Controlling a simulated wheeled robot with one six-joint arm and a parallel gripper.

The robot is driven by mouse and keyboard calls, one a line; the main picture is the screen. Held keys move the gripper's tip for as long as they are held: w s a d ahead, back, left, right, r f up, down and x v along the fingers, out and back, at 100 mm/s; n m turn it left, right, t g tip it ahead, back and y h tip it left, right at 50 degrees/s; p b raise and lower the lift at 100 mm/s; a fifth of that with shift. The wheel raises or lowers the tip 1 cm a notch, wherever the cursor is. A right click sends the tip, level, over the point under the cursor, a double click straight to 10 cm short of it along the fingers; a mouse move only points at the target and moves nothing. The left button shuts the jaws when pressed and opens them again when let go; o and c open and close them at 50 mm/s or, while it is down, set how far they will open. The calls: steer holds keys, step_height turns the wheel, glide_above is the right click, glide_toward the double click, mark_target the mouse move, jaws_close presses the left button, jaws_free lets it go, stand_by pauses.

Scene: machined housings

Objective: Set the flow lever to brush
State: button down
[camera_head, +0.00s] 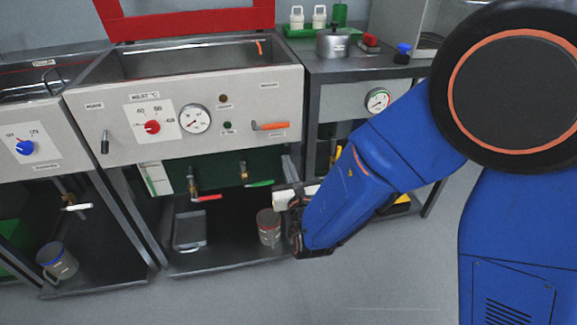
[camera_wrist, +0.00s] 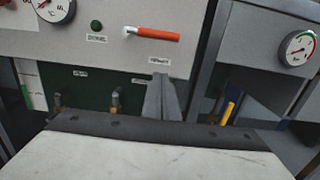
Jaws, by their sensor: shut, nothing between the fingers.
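An orange-handled lever (camera_head: 270,126) is on the right side of the grey front panel, its handle lying nearly level and pointing right from its pivot. In the wrist view the lever (camera_wrist: 152,34) shows at the top, with small labels left of and below it that I cannot read surely. A black-handled lever (camera_head: 104,143) hangs down at the panel's left; I cannot tell from the labels which lever is named flow. My gripper (camera_head: 288,162) is below the orange lever, apart from it. In the wrist view its grey fingers (camera_wrist: 161,84) are together and empty.
A red knob (camera_head: 152,127) and a round gauge (camera_head: 196,119) share the panel. Below are a red-handled valve (camera_head: 206,198), a green-handled valve (camera_head: 259,184) and a cup (camera_head: 268,228). Another gauge (camera_head: 377,100) is on the right bench. The space before the panel is open.

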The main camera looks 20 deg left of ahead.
steer(key=w+a+r, duration=0.3)
steer(key=w+r, duration=0.1)
steer(key=w, duration=0.2)
steer(key=shift+a+r, duration=0.15)
steer(key=shift+a, duration=0.2)
